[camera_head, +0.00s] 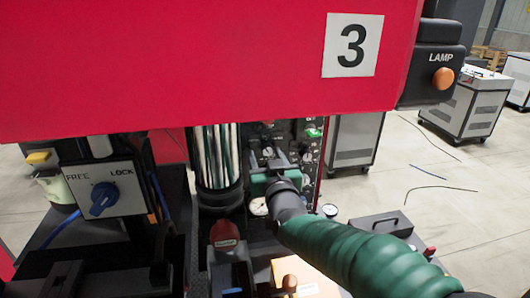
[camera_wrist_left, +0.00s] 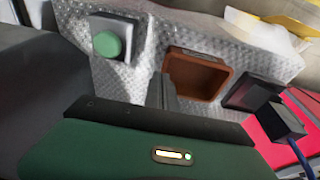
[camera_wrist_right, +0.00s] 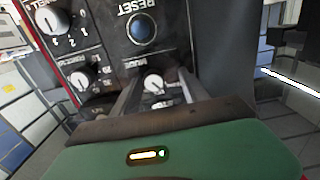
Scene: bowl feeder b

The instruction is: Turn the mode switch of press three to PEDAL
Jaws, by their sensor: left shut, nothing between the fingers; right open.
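Press three is the red housing (camera_head: 200,70) with the "3" plate in the head view. Its dark control panel (camera_head: 312,150) stands behind my right gripper (camera_head: 267,160). In the right wrist view my right gripper (camera_wrist_right: 157,90) is open, its two fingers pointing at a small white rotary knob (camera_wrist_right: 154,82) on the panel. The knob shows between the fingers; I cannot tell whether they touch it. Its labels are too small or partly covered to read surely. My left gripper (camera_wrist_left: 162,88) is shut and empty, seen only in the left wrist view.
A blue RESET button (camera_wrist_right: 141,28) and two other white knobs (camera_wrist_right: 53,20) (camera_wrist_right: 82,79) are close to the fingers. A blue FREE/LOCK switch (camera_head: 104,198) is at left. A LAMP box (camera_head: 436,60) hangs at right. A brown open box (camera_wrist_left: 194,75) lies before my left gripper.

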